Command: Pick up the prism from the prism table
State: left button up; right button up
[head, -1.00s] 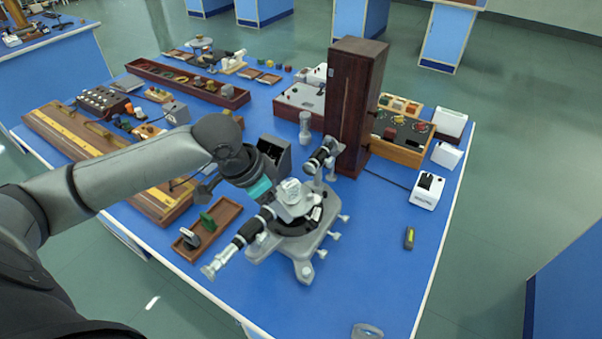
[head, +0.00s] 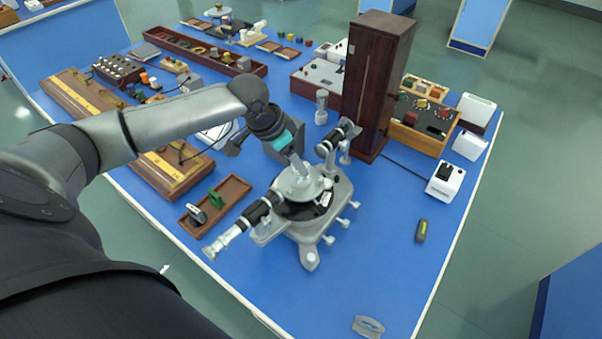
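The spectrometer (head: 318,228) stands on the blue bench, with its round prism table (head: 300,188) on top at the centre. My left gripper (head: 298,166) comes in from the left and points down, its tip over the prism table. The fingers are small and pale against the grey disc, so I cannot tell whether they are open or shut. No prism stands out clearly on the disc; the fingertips may hide it. My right gripper is not in view.
The telescope tube (head: 238,228) points to the lower left and another tube (head: 340,140) to the upper right. A tall dark wooden cabinet (head: 375,85) stands behind. A wooden tray (head: 214,206) lies left. The bench at front right is mostly clear.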

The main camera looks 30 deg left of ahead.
pick_arm(q)
jog(key=shift+x, duration=2.65)
jog(key=shift+s+d, duration=0.1)
jog(key=c, duration=1)
grip_shut()
jog(key=shift+r, duration=0.15)
